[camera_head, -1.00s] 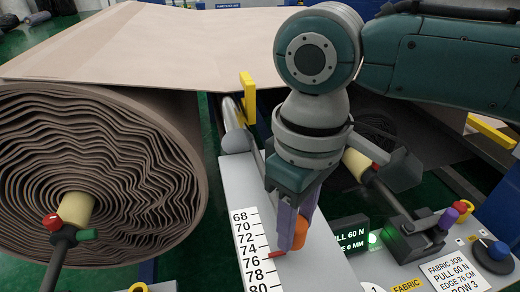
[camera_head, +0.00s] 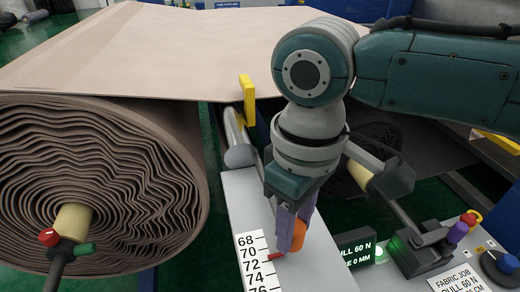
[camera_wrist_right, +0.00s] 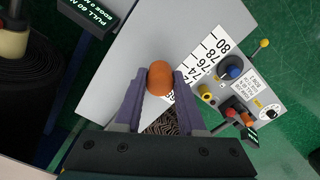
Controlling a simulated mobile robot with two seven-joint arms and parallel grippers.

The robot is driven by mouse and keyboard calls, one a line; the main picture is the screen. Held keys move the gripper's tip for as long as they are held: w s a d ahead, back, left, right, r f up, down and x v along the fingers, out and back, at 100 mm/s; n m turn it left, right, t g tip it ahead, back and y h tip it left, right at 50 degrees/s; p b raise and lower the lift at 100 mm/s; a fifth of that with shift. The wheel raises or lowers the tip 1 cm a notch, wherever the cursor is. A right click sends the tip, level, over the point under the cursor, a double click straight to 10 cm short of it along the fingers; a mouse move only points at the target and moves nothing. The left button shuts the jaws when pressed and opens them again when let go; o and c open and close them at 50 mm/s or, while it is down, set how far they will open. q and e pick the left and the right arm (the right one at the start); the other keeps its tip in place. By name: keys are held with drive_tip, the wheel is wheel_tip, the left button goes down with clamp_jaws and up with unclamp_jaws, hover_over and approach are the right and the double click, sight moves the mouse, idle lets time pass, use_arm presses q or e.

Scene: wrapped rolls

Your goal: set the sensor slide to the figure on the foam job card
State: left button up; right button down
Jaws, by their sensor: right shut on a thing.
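My right gripper (camera_head: 293,232) is shut on the orange knob (camera_head: 298,236) of the sensor slide; the knob also shows between the purple fingers in the right wrist view (camera_wrist_right: 160,78). The slide's red pointer (camera_head: 278,255) lies beside the white scale (camera_head: 257,268), at about 72. The higher figures, up to 80, show in the right wrist view (camera_wrist_right: 208,62). A white card (camera_head: 458,281) at the lower right is headed FABRIC JOB and is cut off below. My left gripper is not in view.
A large brown wavy roll (camera_head: 95,180) fills the left. A small display (camera_head: 354,247) reads PULL 60 N. A yellow bracket (camera_head: 247,100) rises behind the slide plate.

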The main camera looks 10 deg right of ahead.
drive_tip(key=c, duration=0.5)
unclamp_jaws()
drive_tip(key=shift+s, duration=0.1)
wheel_tip(320, 180, up, 9)
drive_tip(key=shift+f+b, duration=0.1)
drive_tip(key=shift+b, duration=0.4)
drive_tip(key=shift+r, duration=0.6)
